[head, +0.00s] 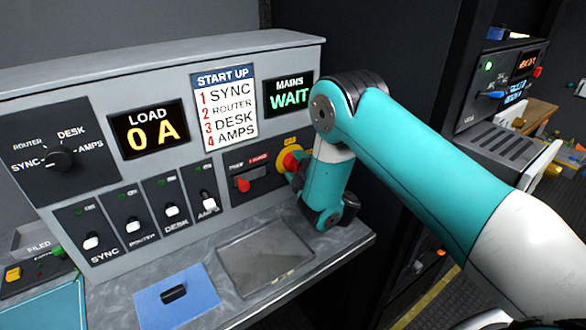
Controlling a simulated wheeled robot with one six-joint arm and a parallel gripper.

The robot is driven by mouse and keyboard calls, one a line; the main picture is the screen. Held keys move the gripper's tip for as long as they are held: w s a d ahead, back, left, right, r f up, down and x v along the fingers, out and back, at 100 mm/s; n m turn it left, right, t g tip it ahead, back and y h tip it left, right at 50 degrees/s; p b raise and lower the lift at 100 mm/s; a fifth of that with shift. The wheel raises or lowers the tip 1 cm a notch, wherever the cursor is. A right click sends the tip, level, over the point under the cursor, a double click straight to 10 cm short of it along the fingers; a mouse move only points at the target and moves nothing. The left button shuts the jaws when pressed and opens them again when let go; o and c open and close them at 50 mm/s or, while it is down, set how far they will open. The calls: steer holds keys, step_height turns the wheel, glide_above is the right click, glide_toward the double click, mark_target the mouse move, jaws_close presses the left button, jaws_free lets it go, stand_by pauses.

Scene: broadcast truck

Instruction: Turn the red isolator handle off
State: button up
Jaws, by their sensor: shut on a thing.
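The red isolator handle (291,161) sits on a round yellow plate (284,149) at the right end of the grey console's front. My teal arm reaches in from the right, and its lower end hangs in front of the console beside the handle. My gripper (296,174) is at the handle and shut on it. The fingers are small and partly hidden by my wrist, which also covers the handle's right side. The handle's exact angle cannot be told. A small label above the plate is too blurred to read surely.
A red switch (243,184) on a dark panel is left of the isolator. The load display (149,129) reads 0 A; the mains display (289,94) reads WAIT. Several white toggles and a rotary selector (58,159) are further left. A blue mat (190,301) lies on the ledge.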

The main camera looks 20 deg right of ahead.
steer(key=shift+s+f+n, duration=0.2)
steer(key=shift+f+n, duration=0.1)
steer(key=shift+n, duration=0.5)
steer(key=o, duration=0.9)
steer(key=shift+w+a, duration=0.1)
steer(key=shift+a, duration=0.05)
steer(key=shift+r, duration=0.15)
